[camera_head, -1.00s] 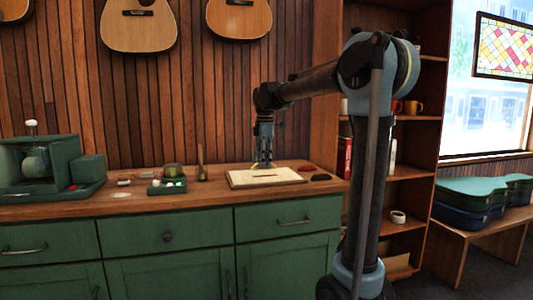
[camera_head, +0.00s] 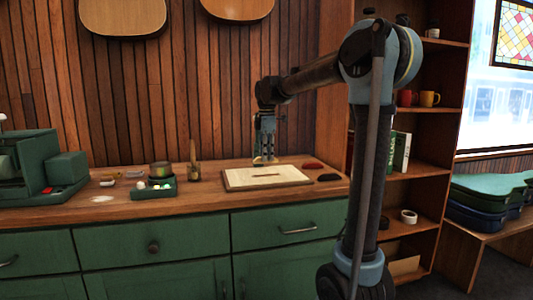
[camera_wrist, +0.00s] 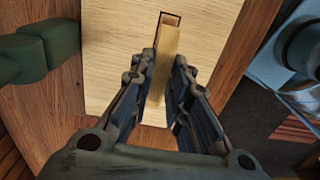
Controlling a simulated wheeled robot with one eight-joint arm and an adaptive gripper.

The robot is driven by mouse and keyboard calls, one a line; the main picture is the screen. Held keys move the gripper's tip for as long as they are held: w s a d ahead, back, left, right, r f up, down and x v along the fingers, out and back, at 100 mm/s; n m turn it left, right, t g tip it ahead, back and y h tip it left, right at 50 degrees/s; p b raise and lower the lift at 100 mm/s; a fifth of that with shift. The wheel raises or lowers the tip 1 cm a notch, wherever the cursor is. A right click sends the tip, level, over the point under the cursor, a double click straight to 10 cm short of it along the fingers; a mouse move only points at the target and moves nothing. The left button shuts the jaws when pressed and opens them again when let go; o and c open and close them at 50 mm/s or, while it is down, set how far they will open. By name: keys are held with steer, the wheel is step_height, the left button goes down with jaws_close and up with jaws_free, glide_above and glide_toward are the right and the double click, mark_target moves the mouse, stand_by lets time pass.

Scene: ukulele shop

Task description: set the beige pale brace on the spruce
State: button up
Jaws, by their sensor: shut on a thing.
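The pale beige brace (camera_wrist: 163,65) is a straight stick between the two fingers of my gripper (camera_wrist: 165,95) in the wrist view. My gripper is shut on it. The spruce (camera_wrist: 115,55) is a pale, grained board under the brace, with a dark-outlined brownish mark (camera_wrist: 171,19) at the brace's far end. In the head view the spruce (camera_head: 240,180) lies flat on the counter, a dark narrow mark (camera_head: 267,176) on it. My gripper (camera_head: 265,161) points down at its back edge. I cannot tell whether the brace touches the spruce.
The wooden counter (camera_head: 215,192) carries a green tray (camera_head: 154,193) with small items, a green machine (camera_head: 40,165) at left, and a small upright object (camera_head: 194,168). A red item (camera_head: 313,164) and a dark item (camera_head: 329,178) lie right of the spruce. Shelves (camera_head: 425,170) stand at right.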

steer(key=shift+f, duration=2.55)
steer(key=shift+s, duration=0.1)
steer(key=o, duration=0.9)
steer(key=shift+o, duration=1.2)
steer(key=shift+r, duration=0.1)
steer(key=shift+r, duration=3.5)
